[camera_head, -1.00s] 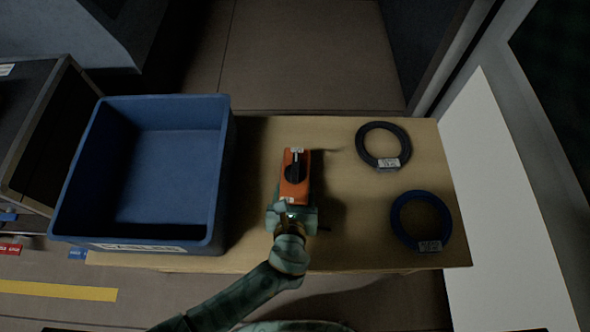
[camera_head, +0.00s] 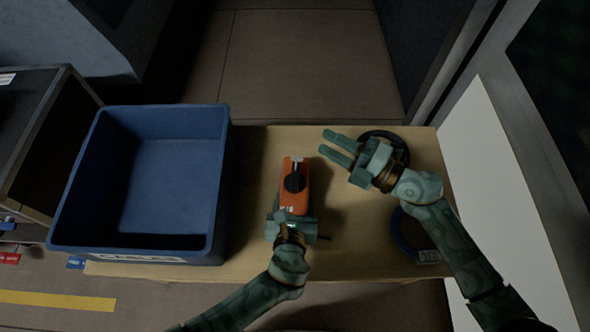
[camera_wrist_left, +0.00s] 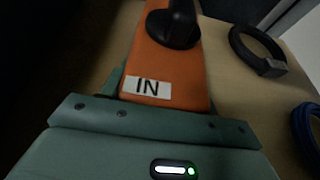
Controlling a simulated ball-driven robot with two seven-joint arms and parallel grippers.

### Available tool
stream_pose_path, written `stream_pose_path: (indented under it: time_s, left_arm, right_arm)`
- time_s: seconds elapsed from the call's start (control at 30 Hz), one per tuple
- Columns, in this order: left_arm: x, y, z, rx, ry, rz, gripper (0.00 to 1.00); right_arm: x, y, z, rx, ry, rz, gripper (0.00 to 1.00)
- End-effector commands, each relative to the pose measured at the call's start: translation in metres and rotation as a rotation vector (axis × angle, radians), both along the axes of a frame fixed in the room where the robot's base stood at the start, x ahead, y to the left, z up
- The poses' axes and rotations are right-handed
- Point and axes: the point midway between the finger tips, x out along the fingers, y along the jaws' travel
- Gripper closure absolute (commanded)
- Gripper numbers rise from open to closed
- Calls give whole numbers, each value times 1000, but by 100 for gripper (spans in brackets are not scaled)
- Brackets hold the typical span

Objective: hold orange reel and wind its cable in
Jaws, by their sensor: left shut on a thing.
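The orange reel (camera_head: 296,203), a box with a black knob (camera_head: 294,182) on top, is on the wooden table. My left gripper (camera_head: 290,216) is shut on its near end. In the left wrist view the orange reel (camera_wrist_left: 160,68) shows an "IN" label (camera_wrist_left: 147,87) and the black knob (camera_wrist_left: 174,24). My right gripper (camera_head: 341,148) is open and empty, its two fingers apart, to the right of the reel and above the table. A cable on the reel cannot be made out clearly.
A blue crate (camera_head: 228,170) stands at the table's left. A black cable coil (camera_head: 399,146) and a blue cable coil (camera_head: 402,241) lie at the right, partly hidden by my right arm. Bare wood (camera_head: 262,150) lies between crate and reel.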

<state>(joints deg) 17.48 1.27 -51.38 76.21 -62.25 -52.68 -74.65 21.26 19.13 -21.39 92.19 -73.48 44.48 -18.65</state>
Motion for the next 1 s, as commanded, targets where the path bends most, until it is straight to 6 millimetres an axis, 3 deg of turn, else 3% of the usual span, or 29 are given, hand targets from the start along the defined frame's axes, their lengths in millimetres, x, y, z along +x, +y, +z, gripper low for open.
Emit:
stream_pose_path:
  time_s: [0.03,0.1,0.2,0.3,0.37,0.47,0.6,0.67,0.7,0.83,1.0]
  left_arm:
    - [1,0,1,0,-3,0,67]
    - [1,0,1,0,-3,0,67]
    - [1,0,1,0,-2,0,67]
    - [1,0,1,0,-2,0,67]
    - [1,0,1,0,-2,0,67]
    - [1,0,1,0,-2,0,67]
    - [1,0,1,0,-2,0,67]
    - [1,0,1,0,-2,0,67]
    - [1,0,1,0,-2,0,67]
    - [1,0,1,0,-2,0,67]
    - [0,0,1,0,-2,0,67]
  right_arm:
    - [0,42,27,-75,-183,130,63]
    - [-12,92,54,-188,-454,312,63]
    - [-40,146,77,-337,-857,567,63]
    - [-68,177,81,-473,-1265,828,63]
    - [-80,184,76,-545,-1505,993,63]
    - [-87,178,61,-647,-1875,1290,63]
    - [-70,145,42,-727,-2250,1726,63]
    - [-58,127,39,-740,-2347,1899,63]
    - [-49,116,38,711,2293,-1922,63]
    - [-27,90,40,611,2060,-1888,63]
    - [-18,77,34,565,1962,-1879,63]
